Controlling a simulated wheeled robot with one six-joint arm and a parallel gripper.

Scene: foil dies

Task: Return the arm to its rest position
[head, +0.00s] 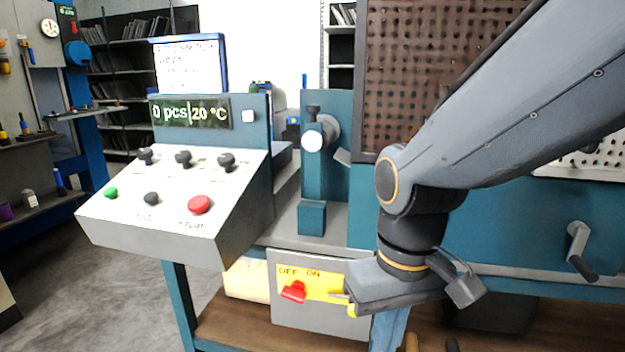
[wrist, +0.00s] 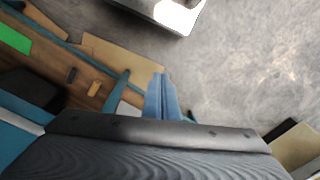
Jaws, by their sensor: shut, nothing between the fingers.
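My arm (head: 500,110) reaches in from the upper right in the head view and bends down at a dark joint. My gripper (head: 345,302) is at its lower end, in front of the machine's lower front and beside the yellow OFF/ON plate (head: 322,283). It is shut and I see nothing held in it. A red switch lever (head: 294,292) sits on that plate at the OFF side, left of the gripper. Whether the gripper touches the plate I cannot tell.
A sloped control panel (head: 150,222) with knobs and buttons stands at left, under a display (head: 190,113) reading "0 pcs" and "20 °C". A crank handle (head: 580,250) juts out at right. A wooden lower shelf (head: 235,335) lies below. Grey floor (head: 75,265) is open at left.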

